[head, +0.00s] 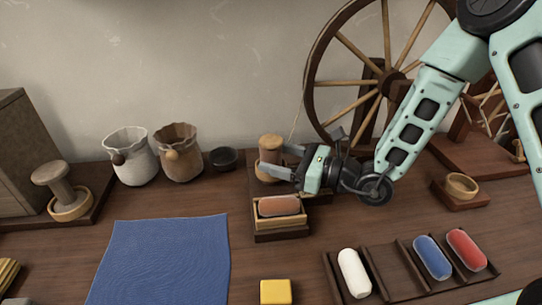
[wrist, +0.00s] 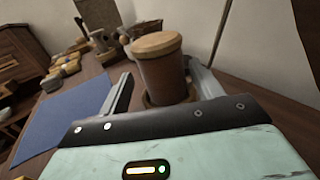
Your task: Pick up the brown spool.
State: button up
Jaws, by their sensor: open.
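The brown spool (head: 270,146) stands upright on a dark wooden board at the back middle, with a pale wooden top. In the wrist view the brown spool (wrist: 163,76) is between my two fingers, and its base sits in a low wooden ring. My gripper (head: 272,161) reaches in from the right, open, with one finger on each side of the spool. Part of the spool's lower body is hidden by a finger in the head view. I cannot tell whether either finger touches it.
A wooden box (head: 262,221) holding a brown roll stands just in front. A spinning wheel (head: 318,88) stands behind my arm. Two sacks (head: 130,157) and a dark bowl (head: 223,157) are left. A rack (head: 396,271) holds white, blue and red rolls. A blue cloth (head: 160,260) lies front left.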

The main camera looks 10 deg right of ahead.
aim_at(263, 151)
jog(key=x, duration=0.4)
jog(key=shift+w+r, duration=0.1)
jog(key=shift+w, duration=0.05)
jog(key=c, duration=1.1)
